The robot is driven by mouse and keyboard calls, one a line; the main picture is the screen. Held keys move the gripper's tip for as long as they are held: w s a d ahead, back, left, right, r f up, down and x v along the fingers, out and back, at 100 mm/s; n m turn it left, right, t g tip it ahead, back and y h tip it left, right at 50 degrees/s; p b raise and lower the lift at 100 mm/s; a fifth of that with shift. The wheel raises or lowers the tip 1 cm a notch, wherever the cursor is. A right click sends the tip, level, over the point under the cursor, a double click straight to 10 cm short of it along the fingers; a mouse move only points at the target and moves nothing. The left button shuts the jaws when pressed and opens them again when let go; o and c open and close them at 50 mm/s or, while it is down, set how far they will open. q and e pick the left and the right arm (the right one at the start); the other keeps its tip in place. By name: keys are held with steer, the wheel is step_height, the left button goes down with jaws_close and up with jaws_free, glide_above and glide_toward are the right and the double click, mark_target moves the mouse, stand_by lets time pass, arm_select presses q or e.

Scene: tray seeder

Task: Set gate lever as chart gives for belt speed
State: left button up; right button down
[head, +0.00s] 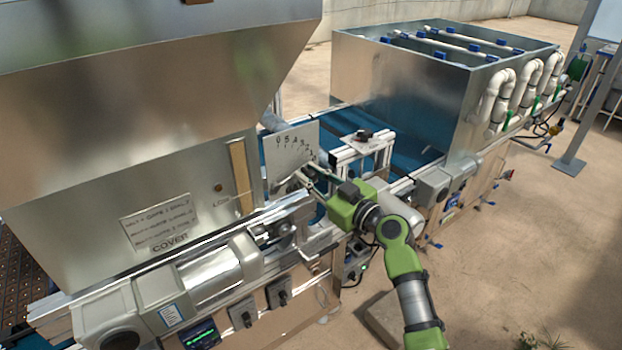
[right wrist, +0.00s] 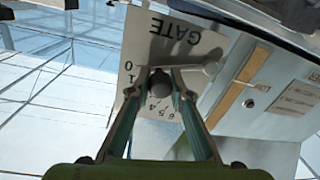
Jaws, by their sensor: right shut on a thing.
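The gate scale plate (head: 284,149) stands upright at the right end of the big hopper, with numbers in an arc. My right gripper (head: 309,168) reaches it from the right and is shut on the gate lever. In the right wrist view the plate (right wrist: 186,40) reads GATE upside down. My fingers (right wrist: 160,82) are closed around the lever's dark round knob (right wrist: 158,88). The pale lever bar (right wrist: 190,67) runs behind them. Numbers 0, 1 and 4 to 6 show; those between are hidden, so the lever's setting is unclear. The chart (head: 160,222) lists belt and gate lines, too small to read surely.
A display (head: 201,335) with green text, unreadable, sits low on the front beside two dark knobs. A metal rail runs below the plate, close to my gripper. A blue belt (head: 405,158) leads to a metal tank (head: 400,75) with white pipes.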

steer(key=shift+s+a+r+n+b, duration=0.2)
steer(key=shift+r+n+b, duration=0.15)
steer(key=shift+n+b, duration=0.7)
steer(key=shift+s+a+r+n+b, duration=0.2)
steer(key=shift+a+r+n+b, duration=0.1)
steer(key=shift+r+n+b, duration=0.45)
steer(key=shift+p, duration=0.3)
steer(key=c, duration=1.8)
jaws_free()
steer(key=v, duration=1.2)
steer(key=shift+r, duration=0.15)
